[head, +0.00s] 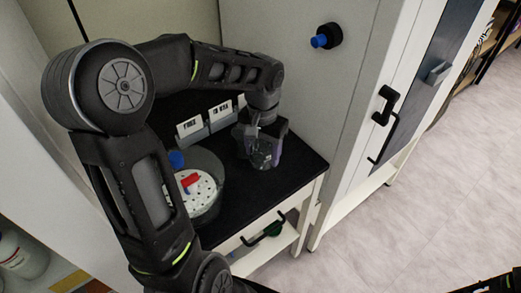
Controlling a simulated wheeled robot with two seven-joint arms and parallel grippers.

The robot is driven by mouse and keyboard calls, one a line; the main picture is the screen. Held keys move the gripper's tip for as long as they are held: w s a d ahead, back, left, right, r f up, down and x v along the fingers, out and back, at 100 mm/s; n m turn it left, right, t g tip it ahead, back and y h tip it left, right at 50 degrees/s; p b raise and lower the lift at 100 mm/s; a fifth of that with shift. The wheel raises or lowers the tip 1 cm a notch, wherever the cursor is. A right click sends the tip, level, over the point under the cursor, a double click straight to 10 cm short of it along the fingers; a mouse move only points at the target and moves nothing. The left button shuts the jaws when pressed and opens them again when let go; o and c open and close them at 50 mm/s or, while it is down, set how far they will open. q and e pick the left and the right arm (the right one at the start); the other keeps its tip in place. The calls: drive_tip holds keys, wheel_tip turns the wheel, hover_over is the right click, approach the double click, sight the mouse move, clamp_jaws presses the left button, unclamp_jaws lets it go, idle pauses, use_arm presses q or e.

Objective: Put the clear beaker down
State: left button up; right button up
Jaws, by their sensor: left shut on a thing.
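My left gripper (264,160) points down over the black tabletop (262,196), near its right end. It is shut on the clear beaker (262,157), which shows only as a small glassy patch between the dark fingers. The gripper hides most of the beaker. I cannot tell whether the beaker's base touches the tabletop. My right gripper is not in view.
A round grey device (212,205) with a white perforated top and a red piece stands left of the gripper. White label cards (190,127) stand behind it. A tall light cabinet (300,80) with a blue-tipped knob (320,41) rises behind. The tabletop's front right is clear.

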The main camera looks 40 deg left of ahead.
use_arm(q)
drive_tip(key=w+d+m, duration=0.1)
drive_tip(key=w+d, duration=0.9)
drive_tip(key=d, duration=0.2)
drive_tip(key=shift+w+f, duration=0.2)
drive_tip(key=shift+w, duration=0.1)
